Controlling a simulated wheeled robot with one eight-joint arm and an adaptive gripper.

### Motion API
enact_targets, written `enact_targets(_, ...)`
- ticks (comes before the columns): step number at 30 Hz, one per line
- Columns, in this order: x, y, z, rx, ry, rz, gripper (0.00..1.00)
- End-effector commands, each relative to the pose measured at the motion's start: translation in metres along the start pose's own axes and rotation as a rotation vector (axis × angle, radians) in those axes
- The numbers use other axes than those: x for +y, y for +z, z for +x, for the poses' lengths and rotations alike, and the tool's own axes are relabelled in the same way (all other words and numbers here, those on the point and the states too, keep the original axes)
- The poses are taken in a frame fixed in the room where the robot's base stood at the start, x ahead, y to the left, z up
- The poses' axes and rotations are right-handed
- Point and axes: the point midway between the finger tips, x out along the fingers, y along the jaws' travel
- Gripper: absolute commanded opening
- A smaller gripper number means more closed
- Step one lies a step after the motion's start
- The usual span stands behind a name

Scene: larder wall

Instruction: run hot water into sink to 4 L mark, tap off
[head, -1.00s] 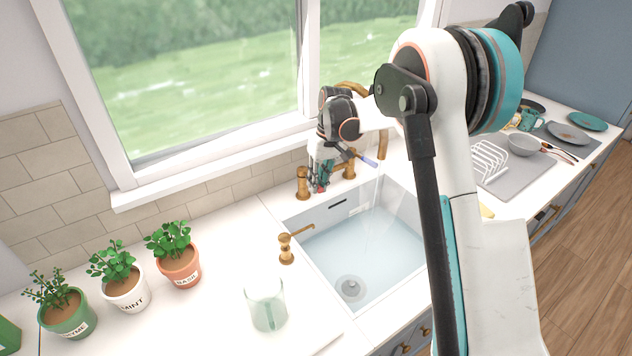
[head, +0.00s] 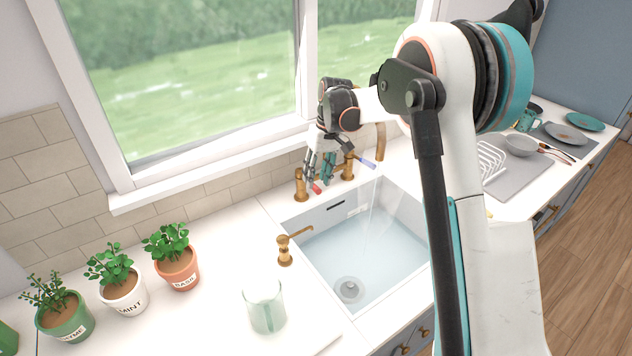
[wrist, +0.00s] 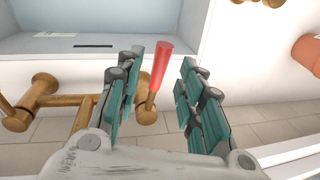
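The sink (head: 322,216) holds shallow, clear bluish water (head: 365,255) with the drain visible through it. A faint stream (head: 372,205) falls into it from the brass tap (head: 381,142), partly hidden by my arm. The red-tipped tap lever (head: 316,187) and the blue-tipped lever (head: 362,160) are at the sink's back edge. My gripper (head: 322,172) is above the taps. In the wrist view, its fingers (wrist: 163,95) are spread, with the red lever (wrist: 160,65) between them and visible gaps. A dark slot (head: 336,205) and a small pale mark (head: 357,210), unreadable, are on the sink's back wall.
A brass dispenser (head: 285,250) stands left of the sink, with a glass jug (head: 264,308) nearer. Potted herbs, including basil (head: 176,262), line the left counter. A dish rack (head: 490,160) is to the right. The window is close behind my gripper.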

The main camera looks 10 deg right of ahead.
Motion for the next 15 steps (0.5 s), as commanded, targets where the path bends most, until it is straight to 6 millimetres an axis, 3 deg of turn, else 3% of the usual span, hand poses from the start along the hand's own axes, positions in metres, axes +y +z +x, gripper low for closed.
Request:
enact_targets(7, 0.0, 0.0, -0.037, 0.0, 0.0, 0.0, 0.35)
enact_targets(15, 0.0, 0.0, -0.049, 0.0, 0.0, 0.0, 0.35)
